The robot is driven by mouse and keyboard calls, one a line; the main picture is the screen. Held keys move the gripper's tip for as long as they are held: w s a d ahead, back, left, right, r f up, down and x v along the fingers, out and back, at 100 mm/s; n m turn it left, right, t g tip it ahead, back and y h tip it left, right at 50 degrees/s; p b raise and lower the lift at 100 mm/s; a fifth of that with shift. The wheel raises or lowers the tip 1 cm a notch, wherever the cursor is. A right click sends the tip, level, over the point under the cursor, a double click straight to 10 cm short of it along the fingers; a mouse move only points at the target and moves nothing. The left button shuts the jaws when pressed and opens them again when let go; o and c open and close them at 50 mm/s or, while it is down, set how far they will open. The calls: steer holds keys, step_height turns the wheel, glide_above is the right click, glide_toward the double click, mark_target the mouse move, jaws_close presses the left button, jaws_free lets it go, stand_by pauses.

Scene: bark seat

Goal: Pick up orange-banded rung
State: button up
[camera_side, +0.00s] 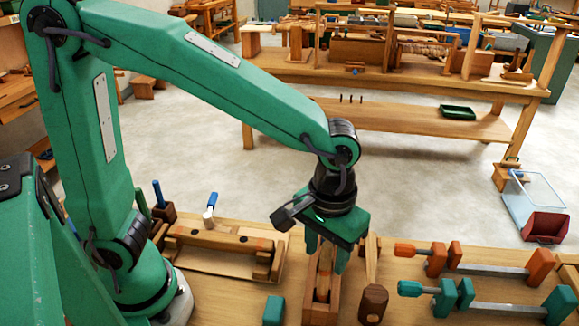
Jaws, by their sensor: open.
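My gripper (326,261) points down with its two green fingers apart. It is over a narrow wooden cradle (320,314) near the front middle of the bench.
A wooden frame (215,239) with small orange marks lies left of the cradle. A dark-headed mallet (373,302) lies close on the right. Orange (490,268) and green (505,309) clamps lie further right. A green block (273,310) sits at the front.

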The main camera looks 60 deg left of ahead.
mark_target(323, 281)
steer(key=shift+f, duration=1.3)
jaws_close()
